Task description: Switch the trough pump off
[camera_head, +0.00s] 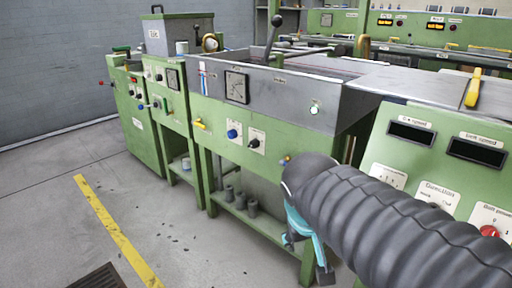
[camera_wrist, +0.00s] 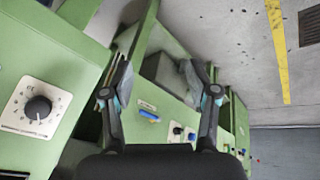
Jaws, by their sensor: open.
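The green trough machine (camera_head: 215,82) carries a grey metal trough (camera_head: 318,104) on top. Its front has a blue knob (camera_head: 232,134) and a black knob on a white plate (camera_head: 254,143); their labels are too small to read, so I cannot tell which is the pump switch. In the wrist view a dark knob (camera_wrist: 177,130) and a blue knob (camera_wrist: 191,137) show between and past the fingers, beyond a blue lever (camera_wrist: 149,116). My gripper (camera_head: 307,254) is open and empty, in front of the machine's right end, apart from the knobs; it also shows in the wrist view (camera_wrist: 156,72).
A control cabinet (camera_head: 440,158) with displays and a red knob (camera_head: 490,231) stands right, close to my arm. A large black dial (camera_wrist: 38,107) shows left in the wrist view. Grey cylinders stand on the low shelf (camera_head: 235,208). The floor by the yellow line (camera_head: 115,232) is clear.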

